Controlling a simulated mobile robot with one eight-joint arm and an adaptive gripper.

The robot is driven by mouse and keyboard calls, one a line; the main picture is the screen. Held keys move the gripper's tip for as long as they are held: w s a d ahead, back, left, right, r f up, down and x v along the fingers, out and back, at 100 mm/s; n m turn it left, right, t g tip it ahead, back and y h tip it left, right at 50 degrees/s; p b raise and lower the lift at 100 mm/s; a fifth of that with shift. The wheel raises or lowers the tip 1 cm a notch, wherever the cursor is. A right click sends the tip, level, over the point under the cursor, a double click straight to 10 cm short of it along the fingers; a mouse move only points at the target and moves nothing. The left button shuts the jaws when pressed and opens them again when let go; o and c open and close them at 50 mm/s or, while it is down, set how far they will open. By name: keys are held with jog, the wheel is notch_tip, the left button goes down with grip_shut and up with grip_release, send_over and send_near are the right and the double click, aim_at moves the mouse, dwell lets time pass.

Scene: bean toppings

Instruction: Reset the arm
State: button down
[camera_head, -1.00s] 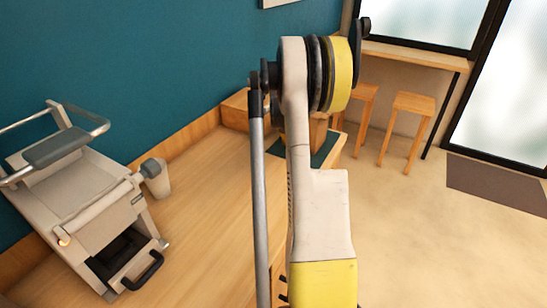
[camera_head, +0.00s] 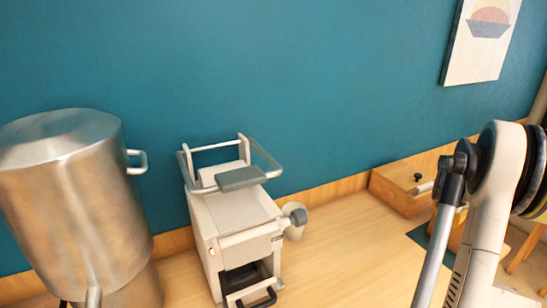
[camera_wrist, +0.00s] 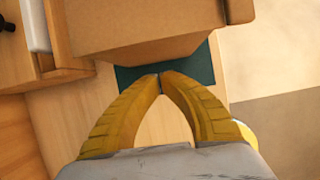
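My gripper (camera_wrist: 161,80) shows in the wrist view. Its two yellow fingers bow outward and meet at the tips, with nothing between them. The tips show over a dark green mat (camera_wrist: 207,70), just in front of a wooden box (camera_wrist: 150,28); I cannot tell the gap to either. In the head view, my arm (camera_head: 489,220) stands at the right edge and my gripper is out of sight.
A white machine with a grey handle (camera_head: 240,215) stands on the wooden counter (camera_head: 345,250), a pale cup (camera_head: 294,232) beside it. A large metal pot (camera_head: 70,200) is at left. A wooden box (camera_head: 400,195) stands against the teal wall.

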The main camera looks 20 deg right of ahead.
jog(key=w+a+r+m+t, duration=0.1)
jog(key=w+a+r+m, duration=0.25)
jog(key=a, duration=0.65)
jog(key=w+a+r+m+t, duration=0.15)
jog(key=a+r, duration=0.35)
jog(key=a, duration=0.5)
jog(key=w+a+r+m+t, duration=0.1)
jog(key=w+a+r+m, duration=0.25)
jog(key=a, duration=0.65)
jog(key=s+a+m+t+y, duration=0.1)
jog(key=s+a+m, duration=0.4)
jog(key=a, duration=0.9)
jog(key=s+a+m+t+y, duration=0.2)
jog(key=s+a+m, duration=0.3)
jog(key=s+a, duration=0.4)
jog(key=a+y, duration=0.1)
jog(key=a, duration=0.4)
jog(key=shift+a+f+y, duration=0.3)
jog(key=shift+a, duration=0.1)
